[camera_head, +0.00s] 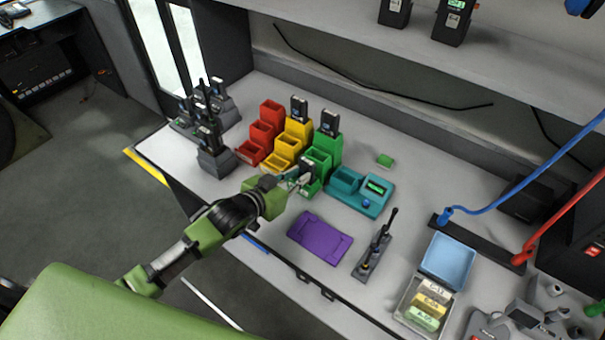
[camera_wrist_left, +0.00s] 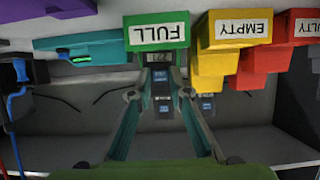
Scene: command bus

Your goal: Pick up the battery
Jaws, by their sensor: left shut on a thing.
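A dark battery (camera_head: 307,169) stands at the front, lowest step of the green stepped bin (camera_head: 325,148). My left gripper (camera_head: 297,181) reaches it from the left and is shut on it. In the left wrist view, which is upside down, the left gripper's fingers (camera_wrist_left: 159,94) stand on both sides of the battery (camera_wrist_left: 160,77), just by the green bin's FULL label (camera_wrist_left: 157,33). The battery's lower part is hidden. Another battery (camera_head: 329,122) stands in the green bin's rear step. My right gripper is not in view.
A yellow EMPTY bin (camera_head: 282,158) and a red bin (camera_head: 251,150) stand left of the green one. A teal charger (camera_head: 371,194) is on its right. A purple mat (camera_head: 320,238) lies in front. Radios (camera_head: 207,135) stand at the left. A shelf (camera_head: 400,35) hangs above.

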